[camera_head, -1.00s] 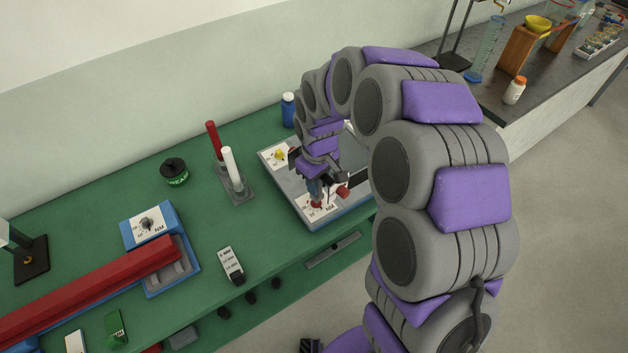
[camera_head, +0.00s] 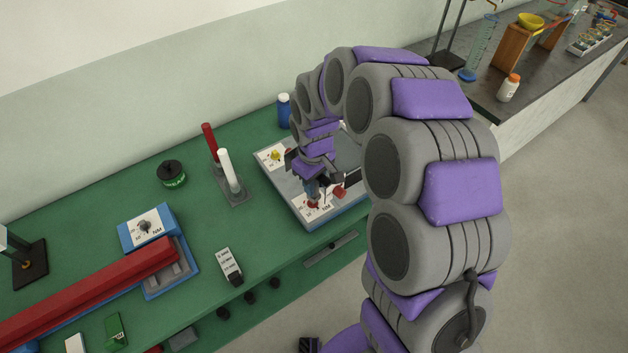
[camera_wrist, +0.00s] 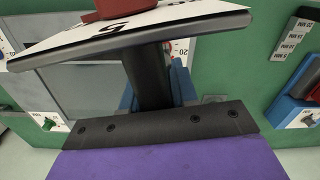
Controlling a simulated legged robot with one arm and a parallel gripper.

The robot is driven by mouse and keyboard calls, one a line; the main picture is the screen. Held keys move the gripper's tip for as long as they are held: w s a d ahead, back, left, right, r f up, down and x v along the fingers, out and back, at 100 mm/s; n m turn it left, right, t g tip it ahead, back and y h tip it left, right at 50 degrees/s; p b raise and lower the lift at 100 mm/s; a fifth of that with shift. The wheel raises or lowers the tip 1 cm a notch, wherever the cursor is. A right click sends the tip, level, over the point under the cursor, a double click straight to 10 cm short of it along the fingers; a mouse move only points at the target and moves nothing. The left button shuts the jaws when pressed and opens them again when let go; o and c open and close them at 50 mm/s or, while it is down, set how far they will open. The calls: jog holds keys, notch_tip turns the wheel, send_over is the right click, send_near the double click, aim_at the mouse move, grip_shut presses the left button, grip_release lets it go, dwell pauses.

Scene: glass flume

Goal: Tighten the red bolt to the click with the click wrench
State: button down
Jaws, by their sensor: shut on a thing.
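My gripper (camera_head: 323,185) is over the front part of a grey plate (camera_head: 282,194) on the green bench, in the head view. It is shut on what seems to be the click wrench, with a blue shaft (camera_head: 313,190) pointing down at the red bolt (camera_head: 313,204) on its white dial. Whether the wrench is fully seated on the bolt I cannot tell. In the wrist view a dark-edged white scale plate (camera_wrist: 190,22) with a red part on top (camera_wrist: 118,9) fills the upper left and hides the bolt. The blue shaft (camera_wrist: 180,80) shows behind a dark post.
A yellow bolt (camera_head: 275,155) sits at the plate's back corner; a green one (camera_wrist: 50,123) shows in the wrist view. Left are a red and white handle stand (camera_head: 236,196), a black tin (camera_head: 172,173), a blue NM box (camera_head: 147,227) and a long red bar (camera_head: 90,292). A blue bottle (camera_head: 284,110) stands behind.

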jog(key=shift+a, duration=0.3)
jog(key=shift+d, duration=0.35)
jog(key=shift+a+f, duration=0.25)
jog(key=shift+f, duration=0.15)
jog(key=shift+d+f, duration=0.1)
jog(key=shift+f, duration=0.55)
dwell(0.3)
jog(key=shift+m, duration=1.1)
